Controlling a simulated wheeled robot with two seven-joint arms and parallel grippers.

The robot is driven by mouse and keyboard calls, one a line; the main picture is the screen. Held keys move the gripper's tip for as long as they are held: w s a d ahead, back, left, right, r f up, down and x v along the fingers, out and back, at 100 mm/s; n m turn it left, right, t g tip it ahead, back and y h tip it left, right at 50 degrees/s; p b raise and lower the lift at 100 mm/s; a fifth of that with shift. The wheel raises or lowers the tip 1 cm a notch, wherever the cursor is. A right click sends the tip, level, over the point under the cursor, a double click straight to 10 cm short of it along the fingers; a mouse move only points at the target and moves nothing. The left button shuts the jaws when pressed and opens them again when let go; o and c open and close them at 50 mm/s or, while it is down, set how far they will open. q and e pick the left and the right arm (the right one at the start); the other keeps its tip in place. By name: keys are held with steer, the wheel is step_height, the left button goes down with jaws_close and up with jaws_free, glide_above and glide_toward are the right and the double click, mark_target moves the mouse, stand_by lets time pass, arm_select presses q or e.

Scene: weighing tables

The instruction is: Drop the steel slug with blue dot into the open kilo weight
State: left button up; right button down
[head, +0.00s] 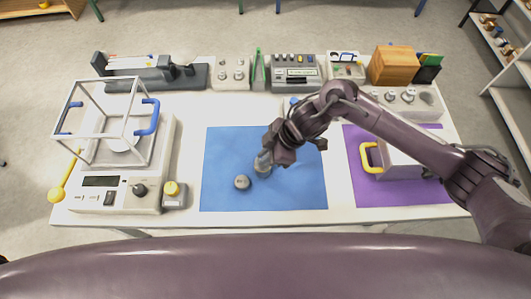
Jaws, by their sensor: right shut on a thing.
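My right gripper (273,151) reaches in from the right, low over the middle of the blue mat. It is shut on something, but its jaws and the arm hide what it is. A grey metal cylinder (263,164), which looks like the kilo weight, stands on the mat right under the fingertips. I cannot see into its top or tell whether the gripper touches it. A small round dark-grey piece (242,182), perhaps its lid, lies on the mat to the front left. I cannot make out a blue dot on any slug. My left gripper is not in view.
A balance (120,190) with a clear-sided, blue-handled cover stands at the left. A purple mat (420,198) with a yellow-handled box (400,163) lies at the right. Several instruments and a wooden block (394,65) line the back edge. The blue mat's (300,195) front right is clear.

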steer(key=shift+f, duration=0.55)
stand_by(0.8)
steer(key=c, duration=1.4)
jaws_free()
steer(key=shift+c, duration=0.2)
steer(key=b+v, duration=0.1)
steer(key=v, duration=0.6)
steer(key=shift+d+r, duration=0.2)
steer(key=shift+r, duration=0.15)
steer(key=shift+s, duration=0.1)
